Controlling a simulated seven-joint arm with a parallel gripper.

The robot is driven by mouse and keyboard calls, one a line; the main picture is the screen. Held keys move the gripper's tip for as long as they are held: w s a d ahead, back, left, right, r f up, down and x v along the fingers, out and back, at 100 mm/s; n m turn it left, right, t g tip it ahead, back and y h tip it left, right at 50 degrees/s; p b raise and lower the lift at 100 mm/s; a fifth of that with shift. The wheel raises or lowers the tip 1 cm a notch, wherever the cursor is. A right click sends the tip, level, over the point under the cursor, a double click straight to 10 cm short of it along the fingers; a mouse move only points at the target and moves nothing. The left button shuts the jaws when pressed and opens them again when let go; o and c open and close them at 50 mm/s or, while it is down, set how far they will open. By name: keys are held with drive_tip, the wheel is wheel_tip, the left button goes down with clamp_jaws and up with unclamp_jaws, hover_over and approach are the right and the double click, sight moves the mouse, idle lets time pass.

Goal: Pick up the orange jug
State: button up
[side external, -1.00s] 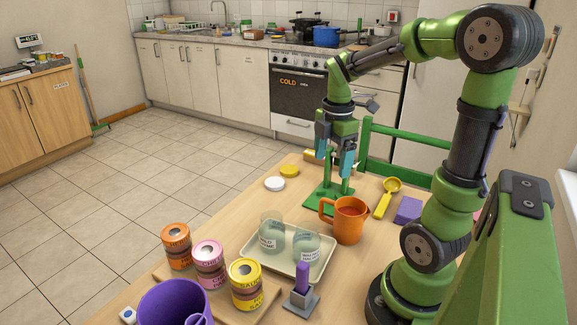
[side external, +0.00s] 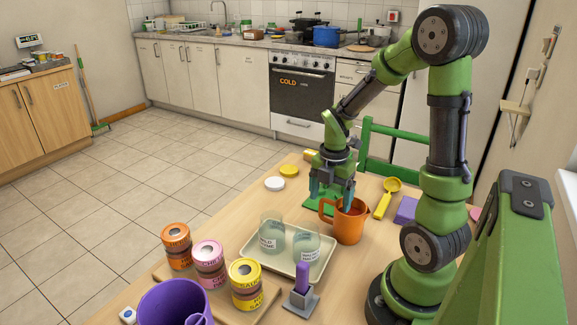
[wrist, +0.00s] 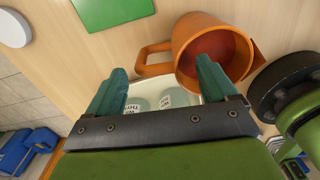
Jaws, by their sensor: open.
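The orange jug (side external: 349,228) stands upright on the wooden table, with its handle (side external: 325,209) on the left in the side view. In the wrist view the jug (wrist: 185,45) is at upper right, its handle pointing left. My gripper (side external: 332,201) is open and empty, low over the table at the jug's handle side. In the wrist view the handle lies across the gap between the fingers of my gripper (wrist: 161,72), and the right finger overlaps the jug's rim. Whether that finger is inside the jug or above it I cannot tell.
A tray (side external: 262,268) with two glass cups (side external: 306,241) is just left of the jug. Several labelled cans (side external: 210,262) stand farther left. A green board (side external: 318,205) lies behind the jug.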

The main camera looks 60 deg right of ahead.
drive_tip(key=shift+w+d+f, duration=0.1)
drive_tip(key=shift+w+f, duration=0.05)
drive_tip(key=shift+f, duration=1.25)
drive_tip(key=shift+w+f, duration=0.1)
drive_tip(key=shift+f, duration=1.25)
drive_tip(key=shift+c, duration=0.5)
drive_tip(key=c, duration=1.4)
